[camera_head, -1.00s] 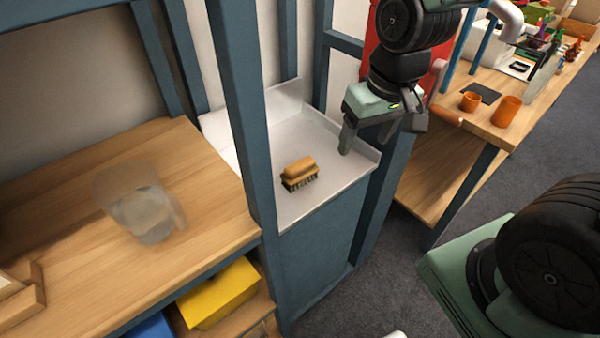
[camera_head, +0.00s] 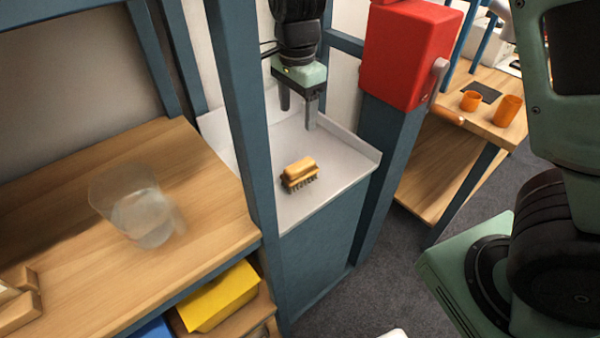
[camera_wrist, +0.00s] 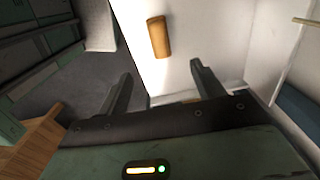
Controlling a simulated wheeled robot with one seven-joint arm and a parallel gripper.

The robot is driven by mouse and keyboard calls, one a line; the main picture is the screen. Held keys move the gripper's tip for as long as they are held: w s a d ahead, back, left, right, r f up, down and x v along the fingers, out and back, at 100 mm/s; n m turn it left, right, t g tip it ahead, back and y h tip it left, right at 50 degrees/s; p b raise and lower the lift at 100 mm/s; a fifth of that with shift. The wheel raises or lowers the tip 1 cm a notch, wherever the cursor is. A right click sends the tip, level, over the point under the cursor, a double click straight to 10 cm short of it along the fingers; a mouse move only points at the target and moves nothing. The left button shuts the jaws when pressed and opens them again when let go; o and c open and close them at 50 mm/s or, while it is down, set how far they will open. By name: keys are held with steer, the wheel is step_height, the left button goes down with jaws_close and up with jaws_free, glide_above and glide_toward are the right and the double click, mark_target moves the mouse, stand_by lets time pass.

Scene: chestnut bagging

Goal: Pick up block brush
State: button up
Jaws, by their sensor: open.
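The block brush (camera_head: 299,174) has a tan wooden block top and dark bristles. It lies bristles down on the white tray-like surface (camera_head: 335,160) inside the blue frame. My gripper (camera_head: 298,114) is above and behind the brush in the head view, pointing down, open and empty. In the wrist view the brush's wooden top (camera_wrist: 158,37) shows beyond the gap between the two fingers (camera_wrist: 160,82), nearer the top edge. The fingers are apart from it.
A blue post (camera_head: 243,110) stands left of the tray. A red box (camera_head: 408,52) is mounted right of it. A clear container (camera_head: 140,208) stands on the wooden bench at left. Orange cups (camera_head: 507,110) sit on the right bench.

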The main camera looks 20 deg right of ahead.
glide_toward(299, 164)
steer(key=f, duration=0.5)
steer(key=shift+a, duration=0.25)
steer(key=f, duration=0.4)
steer(key=shift+s+d+f, duration=0.1)
steer(key=shift+d+f, duration=0.2)
steer(key=shift+d, duration=0.05)
steer(key=shift+f, duration=0.6)
steer(key=c, duration=1.1)
